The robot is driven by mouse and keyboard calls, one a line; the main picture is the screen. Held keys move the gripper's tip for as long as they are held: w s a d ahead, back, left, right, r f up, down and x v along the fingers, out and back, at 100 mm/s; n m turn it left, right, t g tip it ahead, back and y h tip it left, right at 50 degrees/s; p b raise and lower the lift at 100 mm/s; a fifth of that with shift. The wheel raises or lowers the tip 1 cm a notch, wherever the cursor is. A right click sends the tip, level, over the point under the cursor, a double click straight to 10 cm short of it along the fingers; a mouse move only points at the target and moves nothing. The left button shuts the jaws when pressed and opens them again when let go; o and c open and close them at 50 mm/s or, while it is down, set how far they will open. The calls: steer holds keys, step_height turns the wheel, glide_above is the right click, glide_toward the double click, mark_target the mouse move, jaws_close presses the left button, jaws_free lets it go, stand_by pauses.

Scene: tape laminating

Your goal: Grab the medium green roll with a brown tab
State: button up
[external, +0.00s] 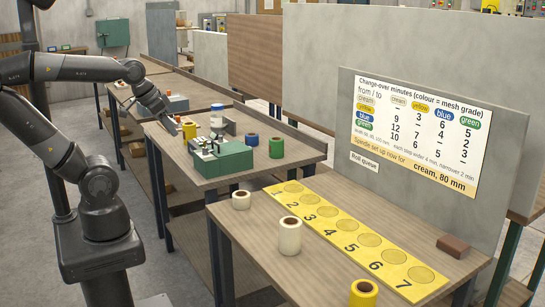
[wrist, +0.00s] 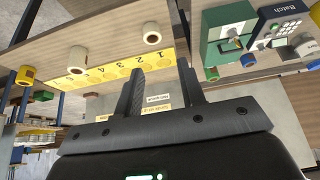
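In the external view a green roll (external: 276,147) stands upright on the far bench, to the right of a blue roll (external: 252,140). In the wrist view, a green roll (wrist: 212,74) shows beside the green machine. Another small green object (wrist: 42,96) is at the left there, too small to identify. I cannot make out a brown tab on either. My gripper (external: 174,123) is above the far bench's left side, near a yellow roll (external: 189,130) and well away from the green roll. Its two fingers (wrist: 161,68) are apart with nothing between them.
A green machine (external: 222,158) stands between my gripper and the green roll. The near bench holds a numbered yellow strip (external: 340,228), a small cream roll (external: 241,200), a taller cream roll (external: 290,236), a yellow roll (external: 363,294) and a brown block (external: 452,246). A grey panel stands behind.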

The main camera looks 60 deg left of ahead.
steer(key=shift+o, duration=0.4)
steer(key=o, duration=0.9)
steer(key=shift+o, duration=0.2)
